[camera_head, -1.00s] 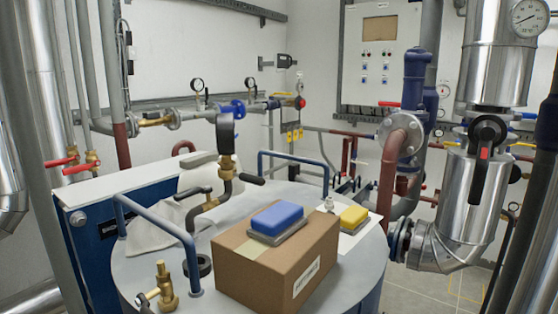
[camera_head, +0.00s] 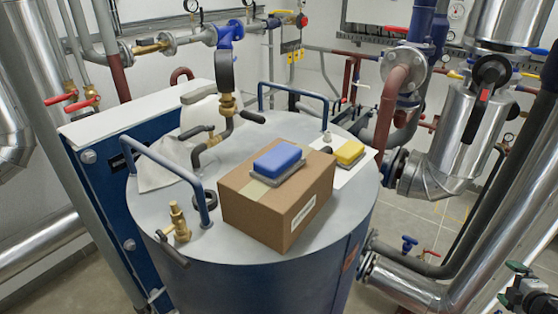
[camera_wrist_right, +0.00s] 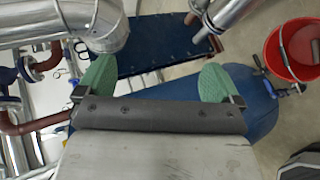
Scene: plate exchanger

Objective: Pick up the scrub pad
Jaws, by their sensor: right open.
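A blue pad with a grey underside (camera_head: 277,161) lies flat on top of a cardboard box (camera_head: 245,207). A yellow pad with a grey underside (camera_head: 349,153) lies on a white sheet behind the box, to its right. I cannot tell which of the two is the scrub pad. My right gripper (camera_head: 514,285) is at the lower right edge of the head view, well away from both pads. In the right wrist view its green fingers (camera_wrist_right: 160,83) are spread wide with nothing between them. My left gripper is not in view.
The box stands on a round grey tank lid (camera_head: 235,249). Blue handrails (camera_head: 172,165), a brass valve (camera_head: 178,222) and a dark gauge with pipe (camera_head: 225,85) rise from the lid. Metal pipes (camera_head: 455,160) stand on the right. A red bucket (camera_wrist_right: 293,55) shows in the right wrist view.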

